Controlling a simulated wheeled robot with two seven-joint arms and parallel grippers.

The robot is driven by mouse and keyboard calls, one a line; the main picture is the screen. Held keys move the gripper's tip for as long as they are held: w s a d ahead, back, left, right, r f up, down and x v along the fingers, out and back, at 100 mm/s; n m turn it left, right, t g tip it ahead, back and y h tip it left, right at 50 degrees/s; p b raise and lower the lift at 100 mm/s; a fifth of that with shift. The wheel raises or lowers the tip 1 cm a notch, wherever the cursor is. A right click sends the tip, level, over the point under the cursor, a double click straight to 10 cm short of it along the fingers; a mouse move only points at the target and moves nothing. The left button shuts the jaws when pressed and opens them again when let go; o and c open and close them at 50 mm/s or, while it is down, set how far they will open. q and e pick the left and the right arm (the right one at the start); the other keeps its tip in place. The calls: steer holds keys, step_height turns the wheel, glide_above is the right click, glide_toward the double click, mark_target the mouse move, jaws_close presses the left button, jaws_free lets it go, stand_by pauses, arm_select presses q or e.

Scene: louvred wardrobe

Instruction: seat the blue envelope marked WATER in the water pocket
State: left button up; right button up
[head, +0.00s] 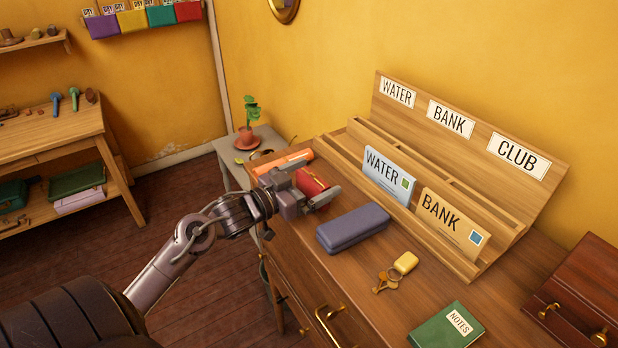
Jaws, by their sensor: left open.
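The blue envelope marked WATER (381,179) stands upright at the front of the wooden letter rack (487,226), toward its left end. Its lower edge seems to sit behind the rack's low front lip. I cannot tell how deep it sits. The WATER label (397,92) is at the left of the rack's tall back board. A tan envelope marked BANK (452,222) stands to the right of the blue one. My left gripper (317,190) is open, left of the rack and apart from the blue envelope. My right gripper is out of view.
A red case (312,181) is close behind my left gripper, with an orange item (283,161) beyond. A blue-grey case (352,228), keys with a yellow fob (404,263) and a green NOTES book (446,326) lie before the rack. A dark red drawer box (582,290) stands right.

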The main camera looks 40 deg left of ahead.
arm_select(q)
steer(key=shift+r, duration=0.15)
steer(key=b+v, duration=0.2)
steer(key=v, duration=1)
steer(key=shift+b, duration=0.3)
